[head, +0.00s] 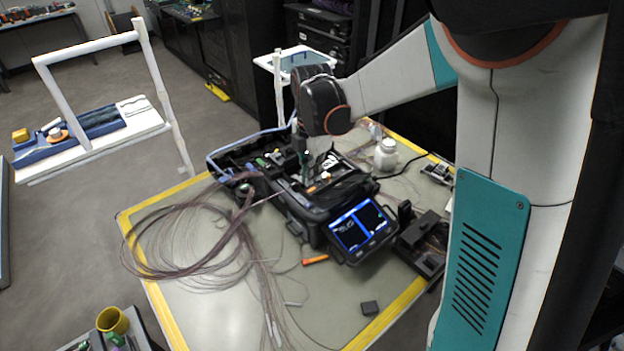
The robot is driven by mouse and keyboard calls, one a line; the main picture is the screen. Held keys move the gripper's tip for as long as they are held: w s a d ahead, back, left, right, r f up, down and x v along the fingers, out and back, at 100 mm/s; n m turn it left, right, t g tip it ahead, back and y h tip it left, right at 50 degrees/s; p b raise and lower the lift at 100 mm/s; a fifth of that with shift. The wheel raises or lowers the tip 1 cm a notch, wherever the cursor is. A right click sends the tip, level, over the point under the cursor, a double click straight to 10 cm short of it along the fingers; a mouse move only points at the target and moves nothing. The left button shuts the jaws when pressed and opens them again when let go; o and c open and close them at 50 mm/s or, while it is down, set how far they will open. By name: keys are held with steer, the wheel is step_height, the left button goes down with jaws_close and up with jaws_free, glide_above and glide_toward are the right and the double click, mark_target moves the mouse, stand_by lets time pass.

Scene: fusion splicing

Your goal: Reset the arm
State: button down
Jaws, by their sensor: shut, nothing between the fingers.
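My arm reaches in from the upper right, and its dark wrist joint is over the middle of the table. My gripper (307,178) points down below that joint, over the open black fusion splicer (300,208). The gripper is shut, and I see nothing held in it. The fingertips are small and blend with the dark splicer parts, so I cannot tell if they touch anything. The splicer's lit blue screen (361,228) faces the front right.
The yellow-edged table (220,310) carries a coil of brown fibers (165,240) at left, a white bottle (386,154) behind right, an orange tool (315,260) and a small black block (370,308) in front. A white frame (158,85) stands at left. Black racks stand behind.

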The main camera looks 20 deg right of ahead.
stand_by(0.7)
steer(key=s+r+m+t+b, duration=0.2)
steer(key=s+m+t+b, duration=0.1)
steer(key=s+m, duration=0.7)
steer(key=s+d+r+m+t+b, duration=0.1)
steer(key=s+r+m+t+b, duration=0.1)
steer(key=s+m, duration=0.9)
steer(key=shift+s+d+r+m+t+b, duration=0.15)
steer(key=shift+d+m+t+b, duration=0.15)
steer(key=shift+m+t+b, duration=0.55)
steer(key=shift+t, duration=0.25)
stand_by(1.7)
